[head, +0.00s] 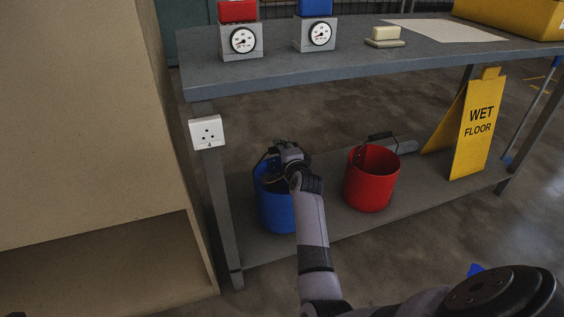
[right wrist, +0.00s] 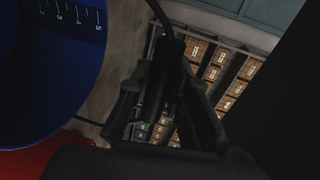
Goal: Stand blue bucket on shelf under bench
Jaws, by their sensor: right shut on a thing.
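The blue bucket (head: 276,210) is upright at the left end of the grey shelf (head: 330,222) under the bench (head: 350,67). Its base appears over the shelf, but I cannot tell whether it rests on it. My right gripper (head: 284,158) is at the bucket's top, shut on its dark handle, and hides part of the rim. In the right wrist view, the gripper (right wrist: 166,105) has the handle between its fingers, and the blue bucket (right wrist: 45,75) with white scale marks fills the left.
A red bucket (head: 372,182) stands right of the blue one. A yellow wet floor sign (head: 474,125) stands further right. A bench leg with a white socket (head: 206,132) and a tan cabinet (head: 80,120) are close on the left. Gauges and soap are on the bench top.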

